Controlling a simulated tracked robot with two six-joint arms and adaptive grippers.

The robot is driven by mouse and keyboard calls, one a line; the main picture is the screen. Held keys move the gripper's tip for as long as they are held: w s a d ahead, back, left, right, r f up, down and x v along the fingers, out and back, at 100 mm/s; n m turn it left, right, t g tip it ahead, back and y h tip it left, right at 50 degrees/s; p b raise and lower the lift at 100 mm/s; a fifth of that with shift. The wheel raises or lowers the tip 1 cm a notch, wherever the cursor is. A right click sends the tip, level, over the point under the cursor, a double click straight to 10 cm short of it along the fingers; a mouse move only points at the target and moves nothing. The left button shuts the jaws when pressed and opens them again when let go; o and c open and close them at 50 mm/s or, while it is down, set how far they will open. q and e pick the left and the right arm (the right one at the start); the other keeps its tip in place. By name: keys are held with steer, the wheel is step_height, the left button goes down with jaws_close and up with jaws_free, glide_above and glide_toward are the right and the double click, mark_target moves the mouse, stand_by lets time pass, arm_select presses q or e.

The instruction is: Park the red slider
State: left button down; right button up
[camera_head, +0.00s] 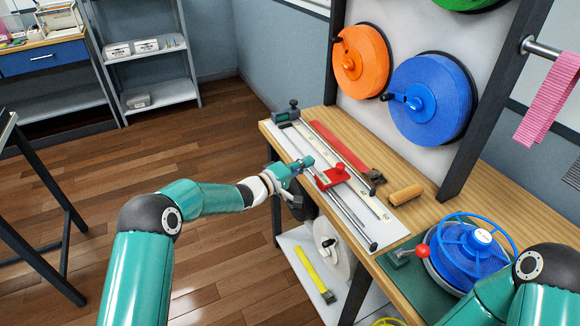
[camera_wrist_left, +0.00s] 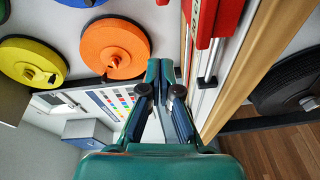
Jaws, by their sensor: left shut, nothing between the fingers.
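The red slider (camera_head: 331,178) sits on the metal rails (camera_head: 352,207) of a long white board on the wooden bench, about midway along. My left gripper (camera_head: 306,161) is shut and empty, just left of and slightly beyond the slider; I cannot tell whether they touch. In the left wrist view, its closed fingertips (camera_wrist_left: 161,66) point up the picture, and a red part (camera_wrist_left: 212,22) shows to their right over a rail. My right arm enters at lower right in the head view, with its gripper out of sight.
A red strap (camera_head: 340,146) lies behind the rails. A wooden-handled item (camera_head: 406,194) and a blue reel (camera_head: 468,260) with a red knob are nearer. Orange (camera_head: 361,61) and blue (camera_head: 430,100) reels hang behind. Open floor (camera_head: 170,145) lies left of the bench.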

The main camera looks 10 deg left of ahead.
mark_target(326, 173)
arm_select(q)
steer(key=x, duration=0.4)
steer(key=shift+s+p, duration=0.1)
steer(key=shift+p, duration=0.2)
steer(key=s+d, duration=0.1)
steer(key=d+p, duration=0.1)
steer(key=shift+s+d+f, duration=0.15)
steer(key=shift+s+d, duration=0.2)
steer(key=shift+s+d+f, duration=0.15)
steer(key=shift+d, duration=0.15)
arm_select(e)
step_height(326, 173, up, 2)
